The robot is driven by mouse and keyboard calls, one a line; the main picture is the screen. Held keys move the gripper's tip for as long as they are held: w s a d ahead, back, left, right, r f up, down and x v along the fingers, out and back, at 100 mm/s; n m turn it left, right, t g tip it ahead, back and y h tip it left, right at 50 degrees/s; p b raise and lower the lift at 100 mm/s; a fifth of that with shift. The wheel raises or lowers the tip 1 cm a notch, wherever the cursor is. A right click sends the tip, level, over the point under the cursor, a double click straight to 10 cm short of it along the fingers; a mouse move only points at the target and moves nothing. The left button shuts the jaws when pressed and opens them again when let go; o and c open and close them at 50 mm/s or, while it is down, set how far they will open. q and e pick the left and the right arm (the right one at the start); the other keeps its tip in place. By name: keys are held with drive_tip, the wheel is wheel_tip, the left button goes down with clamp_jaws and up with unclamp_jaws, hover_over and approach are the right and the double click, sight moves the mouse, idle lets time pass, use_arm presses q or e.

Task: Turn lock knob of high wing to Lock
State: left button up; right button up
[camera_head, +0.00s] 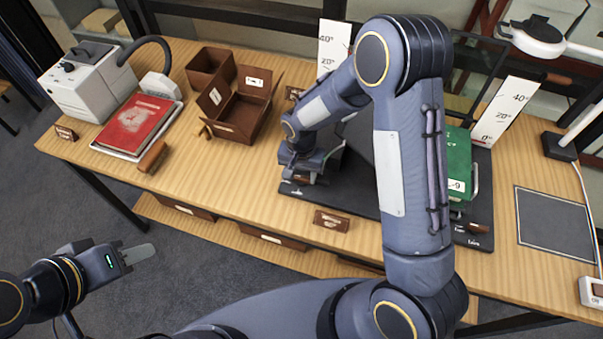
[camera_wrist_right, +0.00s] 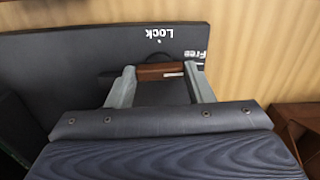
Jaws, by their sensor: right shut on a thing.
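The lock knob is a brown bar (camera_wrist_right: 158,71) on the dark base board (camera_wrist_right: 60,72) in the right wrist view. It lies across the picture, its pale-marked end towards the right, on the side of the word Free. The word Lock is printed above its middle. My right gripper (camera_wrist_right: 161,80) is shut on the knob, one finger at each end. In the head view my right gripper (camera_head: 304,172) is down at the left front corner of the board. My left gripper (camera_head: 138,255) hangs in front of the table, away from everything; its finger gap is not clear.
A green book (camera_head: 458,160) rests on the stand at right, partly behind my right arm. Scale plates (camera_head: 505,112) rise beside it. A brown box (camera_head: 240,112), a red book (camera_head: 138,125) and a grey machine (camera_head: 92,82) stand left. A dark mat (camera_head: 555,225) lies right.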

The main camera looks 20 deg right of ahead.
drive_tip(key=n+b, duration=0.2)
drive_tip(key=n, duration=0.2)
drive_tip(key=shift+f, duration=0.1)
drive_tip(key=n+b, duration=0.2)
drive_tip(key=n, duration=0.2)
drive_tip(key=n+b, duration=0.1)
drive_tip(key=n, duration=0.4)
drive_tip(key=shift+n+b, duration=0.45)
drive_tip(key=shift+n, duration=1.65)
drive_tip(key=o, duration=1)
drive_tip(key=shift+r, duration=0.2)
